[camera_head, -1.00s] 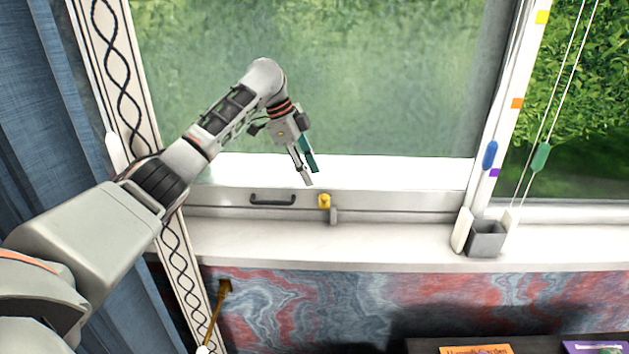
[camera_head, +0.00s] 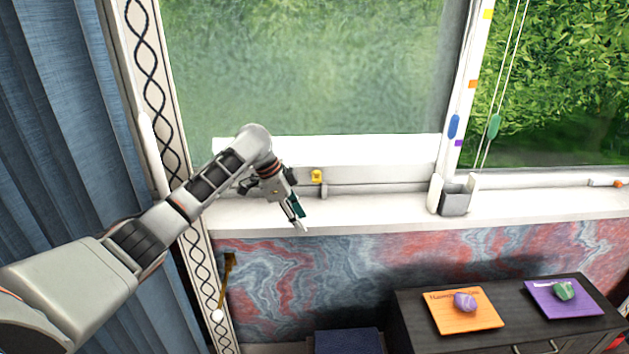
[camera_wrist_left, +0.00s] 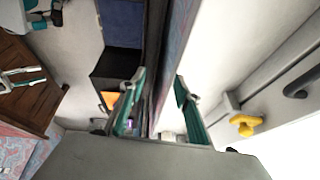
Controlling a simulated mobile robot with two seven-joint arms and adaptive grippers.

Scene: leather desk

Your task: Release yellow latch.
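The yellow latch (camera_head: 316,176) is a small knob on the bottom rail of the window, above a small grey block on the rail. It also shows in the left wrist view (camera_wrist_left: 245,124), right of the fingers. My left gripper (camera_head: 300,214) is in front of the sill, below and slightly left of the latch, pointing down. In the left wrist view the gripper (camera_wrist_left: 158,92) has its two teal-lined fingers apart with nothing between them. It does not touch the latch. A small white and teal pronged shape at that view's left edge may be my right gripper; I cannot be sure.
A dark handle (camera_wrist_left: 300,84) sits on the rail. A grey cup (camera_head: 455,200) stands on the sill to the right, near cords with blue and green pulls. A dark cabinet (camera_head: 500,335) with orange and purple items stands low right. A blue curtain (camera_head: 55,120) hangs left.

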